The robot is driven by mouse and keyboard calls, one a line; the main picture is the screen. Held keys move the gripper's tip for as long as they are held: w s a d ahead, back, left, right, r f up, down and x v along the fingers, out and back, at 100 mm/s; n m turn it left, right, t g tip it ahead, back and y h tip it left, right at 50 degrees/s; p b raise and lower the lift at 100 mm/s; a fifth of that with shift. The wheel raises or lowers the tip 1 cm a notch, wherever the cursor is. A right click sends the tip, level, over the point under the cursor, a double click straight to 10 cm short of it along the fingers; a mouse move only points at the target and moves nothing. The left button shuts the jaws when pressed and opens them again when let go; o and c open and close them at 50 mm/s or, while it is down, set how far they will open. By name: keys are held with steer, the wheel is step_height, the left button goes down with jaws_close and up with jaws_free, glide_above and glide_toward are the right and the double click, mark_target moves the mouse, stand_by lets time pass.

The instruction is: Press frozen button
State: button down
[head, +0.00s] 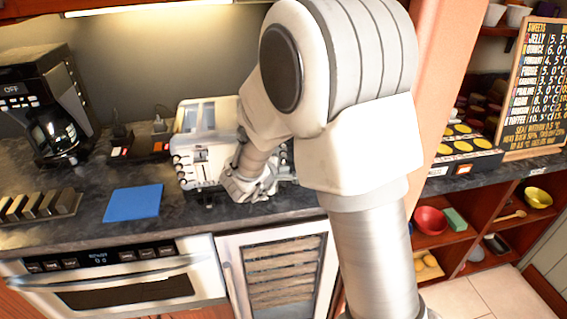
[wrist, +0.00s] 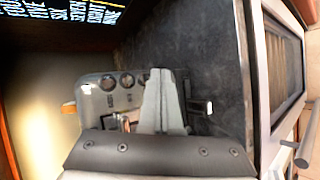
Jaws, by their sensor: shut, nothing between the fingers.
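The microwave drawer (head: 100,292) is built in under the counter at the lower left of the head view. Its control panel (head: 100,259) has a lit display between dark buttons. The button labels are too small to read, so I cannot tell which one is the frozen button. My gripper (head: 250,192) is above the counter, right of and higher than the panel, in front of a white and silver appliance (head: 190,165). In the wrist view my gripper (wrist: 165,75) has its fingers together and empty, with the appliance's knobs (wrist: 118,82) behind. The panel does not show there.
A coffee maker (head: 50,105), a blue mat (head: 133,203) and a dark rack (head: 40,205) are on the counter (head: 90,215). A glass-door cabinet (head: 285,270) is right of the microwave drawer. Shelves with bowls (head: 430,220) are at the right.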

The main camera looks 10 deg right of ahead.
steer(key=shift+w+r+p, duration=0.15)
steer(key=shift+w+p, duration=0.1)
steer(key=shift+p, duration=0.35)
steer(key=shift+w+p, duration=0.6)
steer(key=shift+p, duration=0.2)
stand_by(0.5)
steer(key=shift+s, duration=0.1)
steer(key=shift+s+p, duration=0.45)
steer(key=shift+s, duration=0.3)
steer(key=shift+s+p, duration=0.7)
steer(key=shift+s, duration=1.8)
